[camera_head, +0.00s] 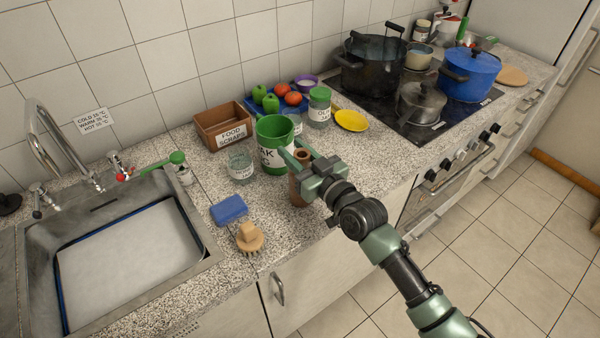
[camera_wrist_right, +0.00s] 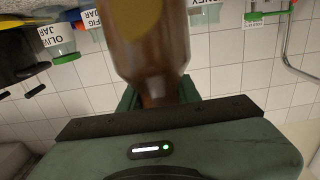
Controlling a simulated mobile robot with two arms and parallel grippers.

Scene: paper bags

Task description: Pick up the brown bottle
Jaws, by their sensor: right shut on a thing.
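In the right wrist view the bottle (camera_wrist_right: 150,45) appears upside down between the two green fingers (camera_wrist_right: 158,92). I cannot tell whether its base touches the counter. My left gripper is not in view.
A glass jar (camera_head: 240,167), a food scraps box (camera_head: 224,125), a blue sponge (camera_head: 229,209) and a brush (camera_head: 249,238) are left of the bottle. A yellow plate (camera_head: 351,120) and the hob with pots (camera_head: 421,103) are at right. The sink (camera_head: 190,215) is at left.

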